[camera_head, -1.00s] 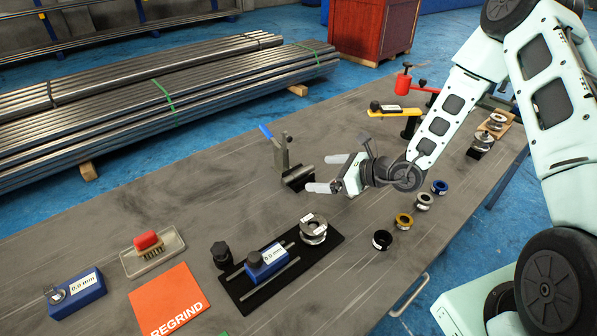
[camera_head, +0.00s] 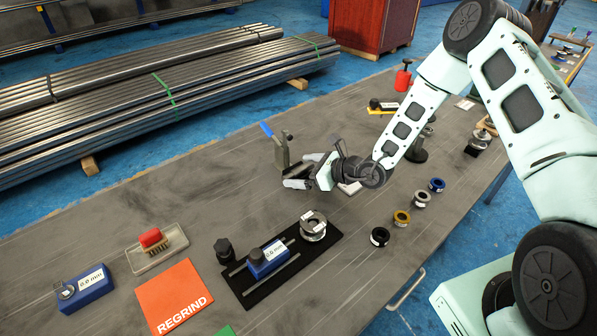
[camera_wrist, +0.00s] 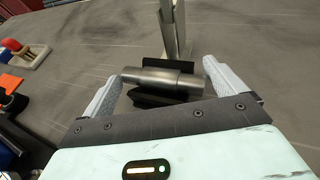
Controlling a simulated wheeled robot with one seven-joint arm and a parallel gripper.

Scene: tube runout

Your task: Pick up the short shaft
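The short shaft (camera_wrist: 160,78) is a bare metal cylinder with a step in its diameter. In the wrist view it lies crosswise on a black block (camera_wrist: 150,99) in front of an upright metal stand (camera_wrist: 174,35). My gripper (camera_wrist: 163,73) is open, with one pale finger near each end of the shaft; I cannot tell whether either touches it. In the head view my gripper (camera_head: 303,171) is low beside the stand (camera_head: 281,150) with the blue handle, and it largely hides the shaft.
A black mat (camera_head: 317,249) with a blue gauge block (camera_head: 268,260) and stacked metal rings lies in front. Several coloured rings line the right side. An orange REGRIND mat (camera_head: 173,294) and a brush tray (camera_head: 160,252) lie at left. The grey table's left middle is clear.

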